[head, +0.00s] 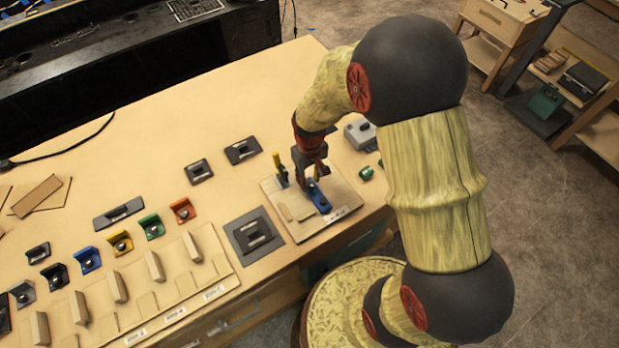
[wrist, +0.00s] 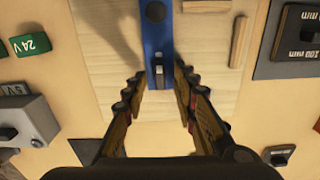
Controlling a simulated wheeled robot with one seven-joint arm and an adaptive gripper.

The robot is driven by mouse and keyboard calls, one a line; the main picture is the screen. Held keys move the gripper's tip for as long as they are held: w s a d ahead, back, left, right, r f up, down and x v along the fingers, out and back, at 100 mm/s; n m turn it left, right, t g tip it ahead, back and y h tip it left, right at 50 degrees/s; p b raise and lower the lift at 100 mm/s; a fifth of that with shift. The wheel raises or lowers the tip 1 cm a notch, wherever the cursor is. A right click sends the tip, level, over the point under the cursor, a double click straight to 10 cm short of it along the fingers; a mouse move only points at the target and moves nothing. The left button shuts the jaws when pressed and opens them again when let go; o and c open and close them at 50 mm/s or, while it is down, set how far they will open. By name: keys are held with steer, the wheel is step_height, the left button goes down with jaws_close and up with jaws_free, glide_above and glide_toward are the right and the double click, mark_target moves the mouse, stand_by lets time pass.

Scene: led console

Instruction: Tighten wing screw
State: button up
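A blue bar (head: 319,198) lies on a light wooden board (head: 316,229) on the workbench; it also shows in the wrist view (wrist: 158,43). A small grey upright piece (wrist: 158,72), which looks like the wing screw, stands on the bar in the wrist view. A dark round knob (wrist: 156,12) sits farther up the bar. My gripper (head: 312,180) points down over the board. In the wrist view my gripper (wrist: 160,82) is open, with one finger on each side of the bar and the grey piece. I cannot tell whether either finger touches it. In the head view my gripper hides the screw.
A yellow upright piece (head: 280,170) stands at the board's back left corner. A dark plate with a handle (head: 254,235) lies left of the board. Coloured brackets (head: 151,227) line the bench left.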

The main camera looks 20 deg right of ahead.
mark_target(310, 183)
step_height(310, 183, up, 12)
stand_by(0.7)
stand_by(0.4)
steer(key=s+r+m+t+b, duration=0.1)
steer(key=s+r+t+b, duration=0.1)
steer(key=s+r+b, duration=0.2)
steer(key=s+r+m+t+b, duration=0.1)
steer(key=s+r+t+b, duration=0.2)
steer(key=s+b, duration=0.5)
steer(key=s+r, duration=0.1)
steer(key=s, duration=0.3)
steer(key=shift+s+d+t, duration=0.15)
steer(key=shift+s+t, duration=0.15)
steer(key=shift+s, duration=0.1)
